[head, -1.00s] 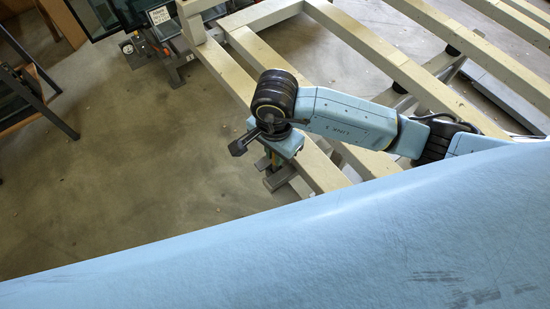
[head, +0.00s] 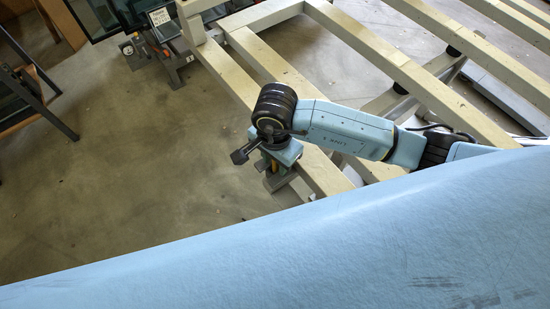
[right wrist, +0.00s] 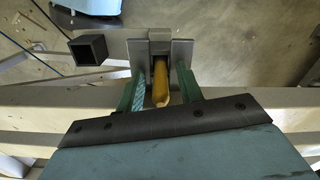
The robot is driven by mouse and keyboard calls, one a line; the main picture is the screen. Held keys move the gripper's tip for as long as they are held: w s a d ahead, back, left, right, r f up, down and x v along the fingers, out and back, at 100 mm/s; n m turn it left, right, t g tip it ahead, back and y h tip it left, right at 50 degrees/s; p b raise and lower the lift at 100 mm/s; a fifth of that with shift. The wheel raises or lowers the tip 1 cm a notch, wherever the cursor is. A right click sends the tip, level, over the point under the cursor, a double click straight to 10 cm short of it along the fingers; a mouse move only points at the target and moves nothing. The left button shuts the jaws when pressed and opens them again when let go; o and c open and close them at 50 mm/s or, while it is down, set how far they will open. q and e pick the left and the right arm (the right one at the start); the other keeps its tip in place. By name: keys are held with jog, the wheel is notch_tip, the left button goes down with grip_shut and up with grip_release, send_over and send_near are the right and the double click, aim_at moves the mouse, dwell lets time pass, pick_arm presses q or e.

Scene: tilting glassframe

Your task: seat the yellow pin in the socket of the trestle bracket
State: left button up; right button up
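The yellow pin (right wrist: 161,80) is between my right gripper's two green fingers in the right wrist view, with gaps on both sides. My right gripper (right wrist: 160,78) is open around it. The far end of the pin meets the grey trestle bracket (right wrist: 181,55) between its two plates. I cannot tell how deep it sits in the socket. In the head view my right gripper (head: 271,162) points down over the bracket (head: 279,181), and a bit of yellow shows beneath the hand. My left gripper is not in view.
The pale trestle frame (head: 370,62) with long slats lies under and behind my right arm. A dark square tube end (right wrist: 88,49) stands left of the bracket. A large light-blue surface fills the lower head view. Open floor (head: 140,170) lies to the left.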

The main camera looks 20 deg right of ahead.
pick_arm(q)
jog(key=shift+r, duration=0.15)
pick_arm(e)
jog(key=shift+r, duration=0.15)
jog(key=shift+r, duration=0.3)
notch_tip(320, 180, up, 11)
jog(key=shift+f+p, duration=0.15)
jog(key=shift+p, duration=0.55)
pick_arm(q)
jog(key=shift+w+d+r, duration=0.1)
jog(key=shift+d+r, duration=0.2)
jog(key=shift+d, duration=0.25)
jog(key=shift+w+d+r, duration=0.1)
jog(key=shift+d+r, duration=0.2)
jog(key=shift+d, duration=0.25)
pick_arm(e)
jog(key=shift+r, duration=0.4)
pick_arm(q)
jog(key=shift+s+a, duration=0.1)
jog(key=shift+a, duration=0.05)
